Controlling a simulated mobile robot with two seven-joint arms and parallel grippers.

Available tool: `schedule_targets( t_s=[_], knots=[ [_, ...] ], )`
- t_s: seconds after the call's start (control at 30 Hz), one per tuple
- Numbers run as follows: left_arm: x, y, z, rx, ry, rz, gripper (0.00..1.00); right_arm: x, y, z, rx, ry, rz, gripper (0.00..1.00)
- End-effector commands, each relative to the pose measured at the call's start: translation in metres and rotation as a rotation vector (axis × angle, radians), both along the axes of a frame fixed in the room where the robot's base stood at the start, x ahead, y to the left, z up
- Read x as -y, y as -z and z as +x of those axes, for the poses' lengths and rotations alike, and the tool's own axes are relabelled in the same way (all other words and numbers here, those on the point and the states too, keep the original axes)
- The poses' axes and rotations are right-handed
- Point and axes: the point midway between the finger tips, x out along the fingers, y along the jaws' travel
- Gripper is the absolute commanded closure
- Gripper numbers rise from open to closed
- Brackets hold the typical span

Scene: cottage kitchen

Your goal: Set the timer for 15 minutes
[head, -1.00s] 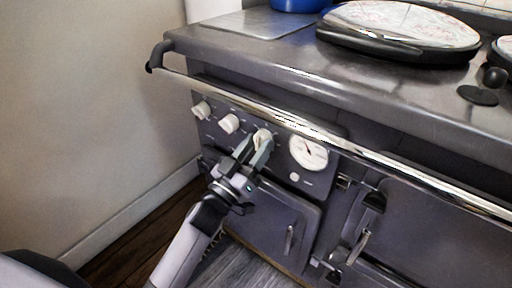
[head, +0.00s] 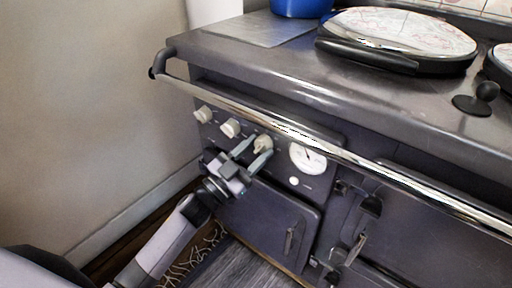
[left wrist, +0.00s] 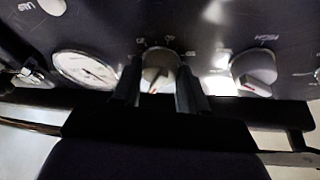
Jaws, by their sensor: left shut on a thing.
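The timer knob (head: 263,143) is the third pale knob from the left on the dark range's front panel. My left gripper (head: 254,152) is at this knob, a finger on each side, shut on it. In the left wrist view, the knob (left wrist: 160,72) sits between the two dark fingers (left wrist: 158,92). A red mark shows on the knob at its lower edge in that view. Small markings surround it, too small to read surely. My right gripper is not in view.
Two more knobs (head: 230,128) sit left of the timer knob. A round white gauge (head: 307,158) is to its right, with a small white button (head: 294,181) below. A chrome rail (head: 290,125) runs across just above the panel. An oven door (head: 275,215) lies below.

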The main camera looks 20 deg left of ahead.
Motion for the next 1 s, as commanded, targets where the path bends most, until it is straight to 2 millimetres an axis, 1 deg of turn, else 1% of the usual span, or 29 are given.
schedule_targets(
  t_s=[0.03,0.2,0.4,0.6,0.87,1.0],
  knots=[
    [-0.001,-0.003,0.000,0.015,0.002,0.047,0.88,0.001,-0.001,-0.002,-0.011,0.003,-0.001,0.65],
    [-0.002,-0.003,0.000,0.070,0.002,0.201,0.88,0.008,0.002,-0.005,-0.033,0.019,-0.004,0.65],
    [-0.003,-0.004,0.000,0.135,0.003,0.378,0.88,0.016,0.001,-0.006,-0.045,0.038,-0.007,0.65],
    [-0.004,-0.006,0.001,0.193,0.002,0.537,0.88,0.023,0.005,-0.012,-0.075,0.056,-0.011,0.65],
    [-0.004,-0.006,0.001,0.248,0.003,0.690,0.88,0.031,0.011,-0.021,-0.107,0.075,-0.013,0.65],
    [-0.004,-0.006,0.001,0.267,0.002,0.739,0.88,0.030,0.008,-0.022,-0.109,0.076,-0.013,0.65]
  ],
)
